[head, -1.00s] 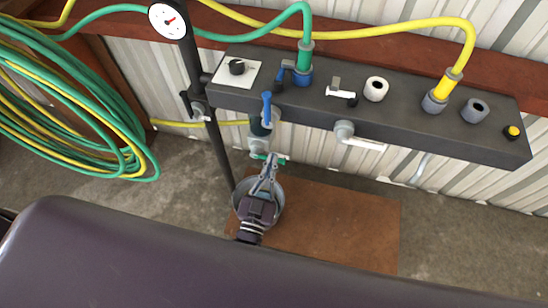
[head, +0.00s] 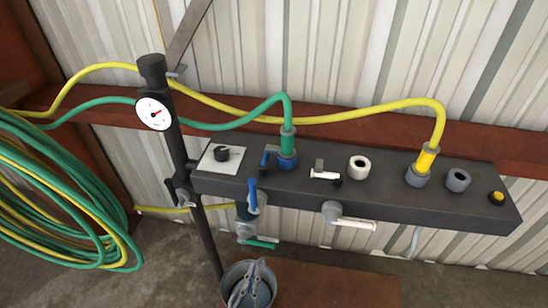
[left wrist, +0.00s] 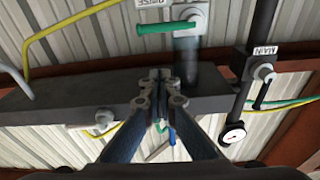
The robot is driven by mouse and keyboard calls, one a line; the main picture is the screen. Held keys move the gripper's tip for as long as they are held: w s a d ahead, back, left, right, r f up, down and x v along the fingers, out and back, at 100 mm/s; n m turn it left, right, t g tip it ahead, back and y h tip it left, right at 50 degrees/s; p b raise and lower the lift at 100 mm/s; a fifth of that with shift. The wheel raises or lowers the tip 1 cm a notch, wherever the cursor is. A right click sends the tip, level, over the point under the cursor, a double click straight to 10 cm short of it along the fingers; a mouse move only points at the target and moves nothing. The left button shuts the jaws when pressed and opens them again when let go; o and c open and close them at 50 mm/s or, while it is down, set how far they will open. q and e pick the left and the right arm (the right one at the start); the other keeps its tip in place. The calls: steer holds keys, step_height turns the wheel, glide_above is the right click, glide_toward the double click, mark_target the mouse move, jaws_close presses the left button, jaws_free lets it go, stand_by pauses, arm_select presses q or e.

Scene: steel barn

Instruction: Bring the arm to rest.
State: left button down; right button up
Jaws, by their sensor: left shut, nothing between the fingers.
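My left gripper (head: 260,264) is at the bottom of the head view, in front of the bucket (head: 226,288). Its fingers are shut and empty. In the left wrist view the fingertips (left wrist: 160,76) meet at the middle, apart from the valve with the green handle (left wrist: 165,27). In the head view that green handle (head: 260,243) is just above the fingertips, under the dark manifold (head: 390,206). The rest of the left arm is cut off by the lower edge. My right gripper is in neither view.
A black post with a gauge (head: 155,113) stands left of the manifold. Coiled green and yellow hoses (head: 108,240) hang at the far left. A blue lever (head: 252,195) and a white lever (head: 355,223) stick out from the manifold's front. A brown board (head: 345,290) lies on the floor below.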

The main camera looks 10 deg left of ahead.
arm_select(q)
steer(key=shift+f, duration=0.1)
steer(key=s+a+f+m+g+h, duration=0.1)
steer(key=s+f+g, duration=0.4)
steer(key=f, duration=0.8)
steer(key=s+a+f+m+g, duration=0.1)
steer(key=s+f+g, duration=0.35)
steer(key=f, duration=0.85)
steer(key=s+a+f+g, duration=0.3)
steer(key=s+f, duration=0.1)
steer(key=s, duration=0.3)
steer(key=s+a+f+g+y, duration=0.1)
steer(key=s+a+f+g, duration=0.2)
steer(key=s, duration=0.5)
steer(key=s+a+f+g+y, duration=0.1)
steer(key=s+a+f+g, duration=0.2)
steer(key=s+f, duration=0.4)
steer(key=shift+s+a+n, duration=0.25)
steer(key=shift+a+n, duration=0.05)
steer(key=shift+a, duration=0.6)
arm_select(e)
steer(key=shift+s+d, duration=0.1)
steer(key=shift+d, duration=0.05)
arm_select(q)
steer(key=shift+f, duration=0.1)
steer(key=shift+d, duration=0.1)
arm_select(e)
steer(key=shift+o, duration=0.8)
